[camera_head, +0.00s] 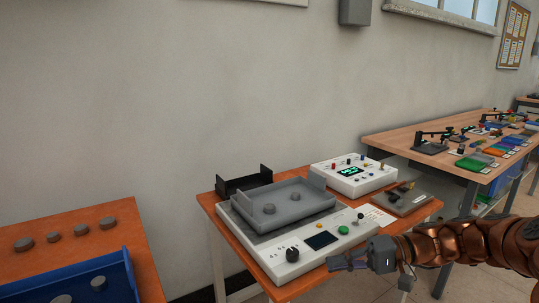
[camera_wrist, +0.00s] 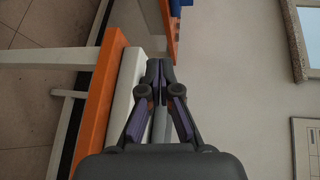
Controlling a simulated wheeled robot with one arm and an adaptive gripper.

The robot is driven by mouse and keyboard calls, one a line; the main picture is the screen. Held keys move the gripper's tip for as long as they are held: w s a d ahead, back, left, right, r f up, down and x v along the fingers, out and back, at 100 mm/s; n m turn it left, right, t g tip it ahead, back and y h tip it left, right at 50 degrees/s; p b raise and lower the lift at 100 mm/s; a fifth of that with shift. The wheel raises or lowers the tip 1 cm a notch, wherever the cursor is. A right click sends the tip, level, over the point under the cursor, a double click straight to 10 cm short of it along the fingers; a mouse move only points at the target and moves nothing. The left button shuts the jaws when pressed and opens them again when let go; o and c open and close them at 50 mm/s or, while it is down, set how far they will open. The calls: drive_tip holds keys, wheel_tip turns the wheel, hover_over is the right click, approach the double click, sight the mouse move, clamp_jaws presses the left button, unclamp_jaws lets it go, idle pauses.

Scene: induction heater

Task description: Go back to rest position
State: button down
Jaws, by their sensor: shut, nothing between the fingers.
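My gripper (camera_head: 347,264) reaches in from the right in the head view, at the front right edge of the white induction heater (camera_head: 283,254). Its fingers are shut and empty; the closed fingertips also show in the wrist view (camera_wrist: 159,68). In the head view the fingers overlap the heater's corner, and I cannot tell if they touch it. The heater has a black knob, a dark screen and a green button. A grey tray (camera_head: 312,203) sits on top with round grey pieces in it. In the wrist view the heater's white side lies left of the fingers.
The orange table (camera_head: 214,208) carries the heater, a white unit (camera_head: 353,179) with a green display and a grey plate (camera_head: 401,202). Another orange table (camera_head: 85,220) at left holds a blue tray (camera_head: 127,266) and grey discs. A workbench (camera_head: 393,138) stands behind at right.

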drive_tip(key=s+a+f+n+g+h, duration=0.1)
drive_tip(key=s+a+f+g+h, duration=0.1)
drive_tip(key=s+a+h, duration=0.35)
drive_tip(key=s+a+f+n+g+h, duration=0.1)
drive_tip(key=s+a+f+g+h, duration=0.1)
drive_tip(key=s, duration=0.7)
drive_tip(key=s+d+f+m+t+h, duration=0.2)
drive_tip(key=s+d+f+h, duration=0.3)
drive_tip(key=s+d+h, duration=0.55)
drive_tip(key=s+r+y+p, duration=0.1)
drive_tip(key=s+r+p, duration=0.1)
drive_tip(key=r+p, duration=0.8)
drive_tip(key=s+r+y+p, duration=0.1)
drive_tip(key=s+r+p, duration=0.1)
drive_tip(key=r+p, duration=0.9)
drive_tip(key=shift+s+d+r+p, duration=0.15)
drive_tip(key=shift+s+r+p, duration=0.15)
drive_tip(key=shift+r, duration=0.55)
